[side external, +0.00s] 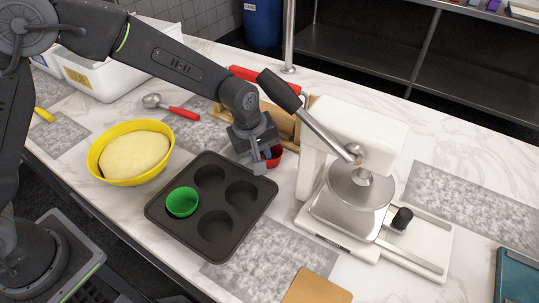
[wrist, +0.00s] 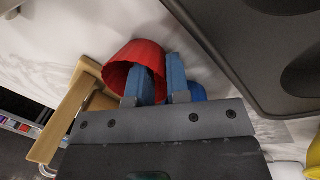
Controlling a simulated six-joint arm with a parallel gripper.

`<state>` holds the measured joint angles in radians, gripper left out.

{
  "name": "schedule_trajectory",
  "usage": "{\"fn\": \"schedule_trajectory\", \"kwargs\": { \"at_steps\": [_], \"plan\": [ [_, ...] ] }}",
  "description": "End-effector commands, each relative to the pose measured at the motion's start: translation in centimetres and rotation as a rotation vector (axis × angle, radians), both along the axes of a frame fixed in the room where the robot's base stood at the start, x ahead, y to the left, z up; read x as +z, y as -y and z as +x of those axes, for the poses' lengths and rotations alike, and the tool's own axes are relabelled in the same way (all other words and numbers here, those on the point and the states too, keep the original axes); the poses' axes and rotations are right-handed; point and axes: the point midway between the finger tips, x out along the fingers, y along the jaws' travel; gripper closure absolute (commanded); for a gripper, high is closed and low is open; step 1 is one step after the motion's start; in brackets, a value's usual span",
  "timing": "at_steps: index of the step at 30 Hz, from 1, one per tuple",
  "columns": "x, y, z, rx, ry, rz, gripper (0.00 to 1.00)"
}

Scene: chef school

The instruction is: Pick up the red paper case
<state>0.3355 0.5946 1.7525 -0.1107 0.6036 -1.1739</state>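The red paper case (side external: 273,156) is a small fluted cup on the white counter, just past the back right of the dark muffin tin. It also shows in the wrist view (wrist: 128,58), with its mouth toward the camera. My gripper (side external: 265,155) is down at the case, pointing at the counter. In the wrist view, one blue finger of my gripper (wrist: 161,72) reaches into the mouth and the other is outside the wall. A narrow gap shows between the fingers, with the case's wall between them. The fingers partly hide the case.
The muffin tin (side external: 235,242) holds a green case (side external: 182,202). A white press (side external: 350,150) with a long lever stands close on the right. A wooden box (side external: 285,124) is behind my gripper. A yellow bowl (side external: 105,175) with dough is left.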

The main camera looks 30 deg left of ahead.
Motion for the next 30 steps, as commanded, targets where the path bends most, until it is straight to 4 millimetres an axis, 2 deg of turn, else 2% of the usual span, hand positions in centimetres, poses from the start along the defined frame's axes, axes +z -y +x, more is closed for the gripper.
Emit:
{"fn": "schedule_trajectory", "kwargs": {
  "at_steps": [1,5,19,23,27,30],
  "plan": [
    [0.0,0.0,0.0,0.000,0.000,0.000,0.89],
    [0.0,0.0,0.0,0.000,0.000,0.000,1.00],
    [0.5,0.0,0.0,0.000,0.001,-0.001,1.00],
    [1.7,0.0,0.1,0.000,0.003,-0.001,1.00],
    [4.2,0.0,0.1,0.000,0.005,-0.001,1.00],
    [5.3,-2.1,-0.1,0.006,0.003,0.000,1.00]
  ]
}}
